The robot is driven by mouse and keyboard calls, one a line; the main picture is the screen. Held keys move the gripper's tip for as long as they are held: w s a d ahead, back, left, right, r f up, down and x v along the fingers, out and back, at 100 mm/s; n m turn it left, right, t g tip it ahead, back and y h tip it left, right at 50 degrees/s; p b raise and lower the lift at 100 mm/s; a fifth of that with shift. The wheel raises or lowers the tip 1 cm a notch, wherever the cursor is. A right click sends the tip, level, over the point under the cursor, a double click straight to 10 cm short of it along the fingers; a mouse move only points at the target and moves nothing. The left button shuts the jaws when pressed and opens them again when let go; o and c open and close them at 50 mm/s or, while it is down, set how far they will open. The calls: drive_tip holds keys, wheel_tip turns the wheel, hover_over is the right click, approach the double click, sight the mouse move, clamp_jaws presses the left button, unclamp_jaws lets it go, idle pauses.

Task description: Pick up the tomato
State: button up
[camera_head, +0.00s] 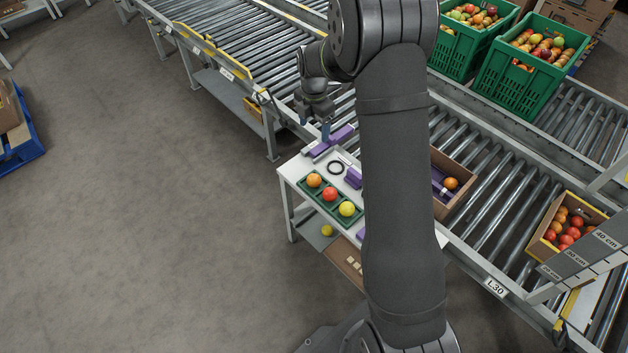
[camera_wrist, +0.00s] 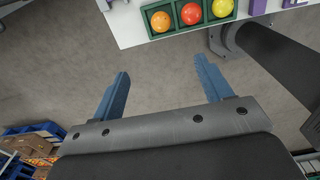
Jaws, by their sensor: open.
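A green tray (camera_head: 331,208) on the small white table holds an orange tomato (camera_head: 314,180), a red tomato (camera_head: 330,194) and a yellow tomato (camera_head: 347,209) in a row. In the wrist view the orange (camera_wrist: 160,21), red (camera_wrist: 191,13) and yellow (camera_wrist: 222,8) tomatoes show at the top edge, beyond the fingertips. The frames do not show which tomato is meant. My gripper (camera_head: 325,131) is above the table's far end, apart from the tray. In the wrist view my gripper (camera_wrist: 161,68) has its blue fingers wide apart with only floor between them.
A cardboard box (camera_head: 467,196) with one orange tomato (camera_head: 451,183) and a box of red tomatoes (camera_head: 542,244) stand on the roller conveyor. A yellow ball-like item (camera_head: 327,230) is below the tabletop. My arm hides part of the table.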

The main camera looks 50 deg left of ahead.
drive_tip(key=m, duration=1.7)
hover_over(315, 177)
wheel_tip(315, 177, down, 7)
wheel_tip(315, 177, down, 17)
drive_tip(key=shift+s, duration=0.1)
drive_tip(key=c, duration=0.8)
